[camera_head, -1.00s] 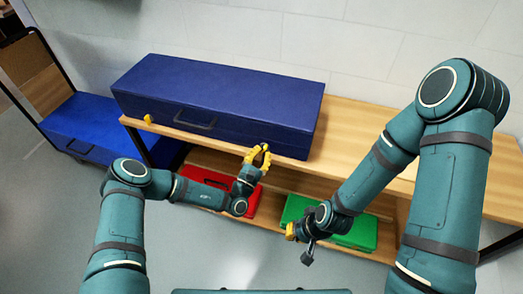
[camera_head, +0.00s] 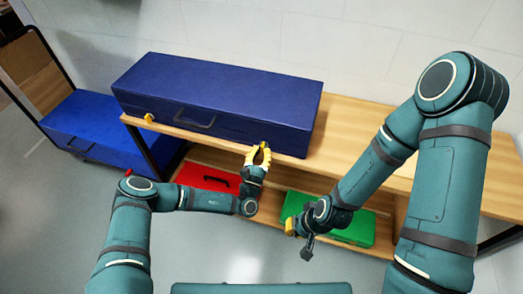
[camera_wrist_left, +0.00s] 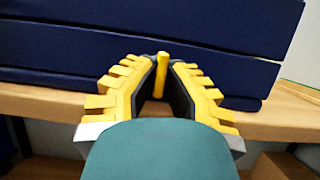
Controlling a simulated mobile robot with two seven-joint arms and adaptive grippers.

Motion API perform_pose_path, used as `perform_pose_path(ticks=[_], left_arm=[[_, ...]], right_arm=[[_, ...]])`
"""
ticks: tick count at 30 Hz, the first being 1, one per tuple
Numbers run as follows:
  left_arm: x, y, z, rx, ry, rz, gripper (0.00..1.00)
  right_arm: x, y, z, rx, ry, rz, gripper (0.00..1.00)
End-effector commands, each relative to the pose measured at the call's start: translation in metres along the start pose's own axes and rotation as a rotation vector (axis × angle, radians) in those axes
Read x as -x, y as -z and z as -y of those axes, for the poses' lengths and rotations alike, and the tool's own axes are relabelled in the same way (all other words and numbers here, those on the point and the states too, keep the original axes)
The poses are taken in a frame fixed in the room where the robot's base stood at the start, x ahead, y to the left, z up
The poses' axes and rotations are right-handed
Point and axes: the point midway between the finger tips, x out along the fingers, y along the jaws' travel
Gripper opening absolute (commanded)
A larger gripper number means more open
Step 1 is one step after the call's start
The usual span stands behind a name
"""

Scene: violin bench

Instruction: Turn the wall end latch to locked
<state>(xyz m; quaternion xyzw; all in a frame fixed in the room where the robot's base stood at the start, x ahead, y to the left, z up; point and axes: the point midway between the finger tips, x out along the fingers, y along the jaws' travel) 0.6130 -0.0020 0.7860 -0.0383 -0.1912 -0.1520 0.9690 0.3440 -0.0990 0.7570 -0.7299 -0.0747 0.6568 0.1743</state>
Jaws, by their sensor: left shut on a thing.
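A long dark blue case (camera_head: 225,90) lies shut on the wooden bench. On its front, a yellow latch (camera_head: 148,118) sits near the left end, left of the black handle (camera_head: 197,118). Another yellow latch (camera_wrist_left: 162,77) is near the right end and stands upright in the left wrist view. My left gripper (camera_head: 259,152) is at this right latch, with its yellow fingertips shut on it from both sides. The fingers partly hide the latch in the head view. My right gripper (camera_head: 298,230) hangs in front of the bench, away from the case; its finger gap is unclear.
A red case (camera_head: 205,178) and a green case (camera_head: 350,226) lie on the lower shelf (camera_head: 270,212). A bright blue case (camera_head: 90,125) is at the left. The bench top (camera_head: 370,130) is clear right of the dark blue case, below my raised right arm.

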Motion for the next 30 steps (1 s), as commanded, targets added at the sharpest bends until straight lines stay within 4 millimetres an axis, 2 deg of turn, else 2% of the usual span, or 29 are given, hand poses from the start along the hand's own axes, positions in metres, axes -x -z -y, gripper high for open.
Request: perform_pose_path(ticks=[8,9,10,20,25,30], left_arm=[[-0.001,-0.002,0.0,0.0,0.0,0.004,0.0],[-0.002,-0.002,0.0,0.0,0.0,0.004,0.21],[-0.002,-0.002,0.0,0.0,0.0,0.004,0.23],[0.002,0.0,0.0,-0.001,0.0,0.001,0.23],[0.02,0.0,0.0,0.0,0.0,-0.001,0.23],[0.055,0.0,-0.001,0.001,-0.001,-0.002,0.23]], right_arm=[[0.0,0.0,0.0,0.0,0.0,0.0,0.0],[0.0,0.0,0.0,0.0,0.0,0.0,0.0],[0.0,0.0,0.0,0.0,0.0,0.0,0.0],[0.0,0.0,0.0,0.0,0.0,0.0,0.0],[0.0,0.0,0.0,0.0,0.0,0.0,0.0],[0.0,0.0,0.0,0.0,0.0,0.0,0.0]])
